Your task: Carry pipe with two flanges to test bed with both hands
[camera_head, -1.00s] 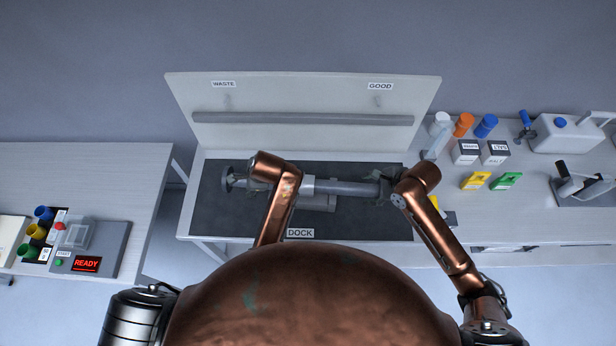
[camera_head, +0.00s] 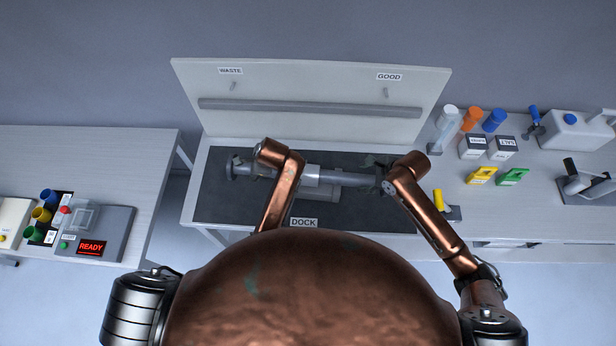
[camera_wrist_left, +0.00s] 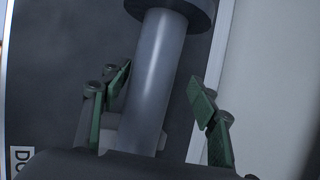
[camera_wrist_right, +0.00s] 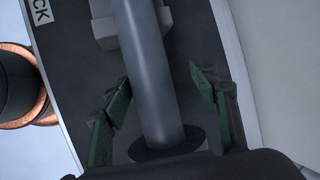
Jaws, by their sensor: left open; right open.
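The grey pipe (camera_head: 345,179) lies across the dark dock bed (camera_head: 215,205), above a light block (camera_head: 318,194). One round flange shows at the top of the left wrist view (camera_wrist_left: 172,8); another shows low in the right wrist view (camera_wrist_right: 166,142). My left gripper is open in the left wrist view (camera_wrist_left: 160,80), its green fingers on either side of the pipe. My right gripper (camera_head: 380,166) is open, with its fingers either side of the pipe in the right wrist view (camera_wrist_right: 157,82). I cannot tell whether any finger touches it. My left arm partly hides the pipe.
A raised panel (camera_head: 310,85) with WASTE and GOOD labels stands behind the dock. The left table holds a READY box (camera_head: 110,225) and coloured cups. The right bench holds bottles, boxes, yellow and green pieces (camera_head: 512,177), and a white canister (camera_head: 575,130).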

